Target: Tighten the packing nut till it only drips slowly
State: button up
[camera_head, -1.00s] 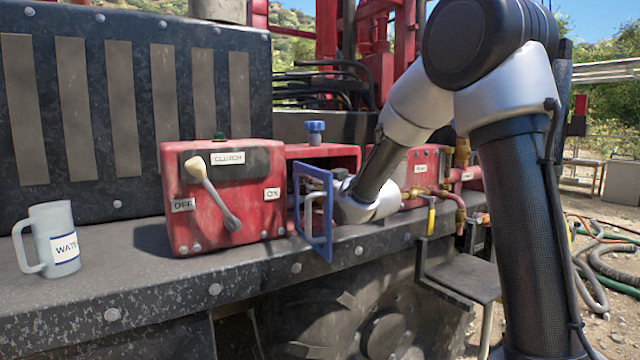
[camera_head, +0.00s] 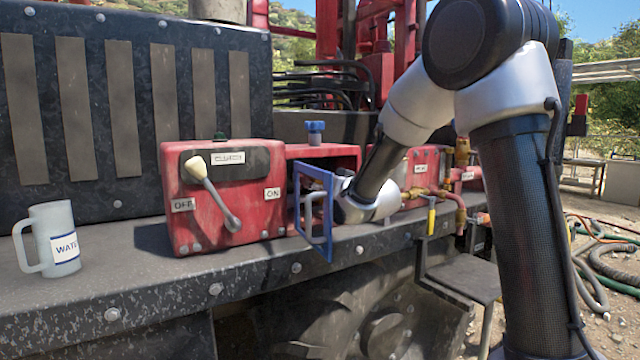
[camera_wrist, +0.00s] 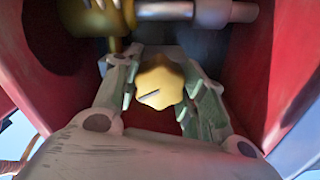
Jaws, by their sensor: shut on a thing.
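In the wrist view, the packing nut (camera_wrist: 158,84) is a brass, lobed nut with a dark slot mark on its face. My gripper (camera_wrist: 160,92) has one finger on each side of the nut and is shut on it. A steel shaft (camera_wrist: 165,11) runs behind the nut, with a larger brass fitting (camera_wrist: 98,20) at upper left. Any water drip is not visible. In the head view, my wrist reaches into the red housing behind an open blue-framed door (camera_head: 316,215); the fingers and nut are hidden there.
A red clutch box (camera_head: 225,195) with a lever (camera_head: 210,190) stands left of the door. A grey water mug (camera_head: 48,238) stands on the ledge (camera_head: 130,265) at far left. Brass piping (camera_head: 430,193) lies to the right. Red housing walls close in on both sides of my gripper.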

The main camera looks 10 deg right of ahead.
jog(key=shift+m, duration=1)
jog(key=o, duration=1)
jog(key=shift+o, duration=0.2)
jog(key=v, duration=1.2)
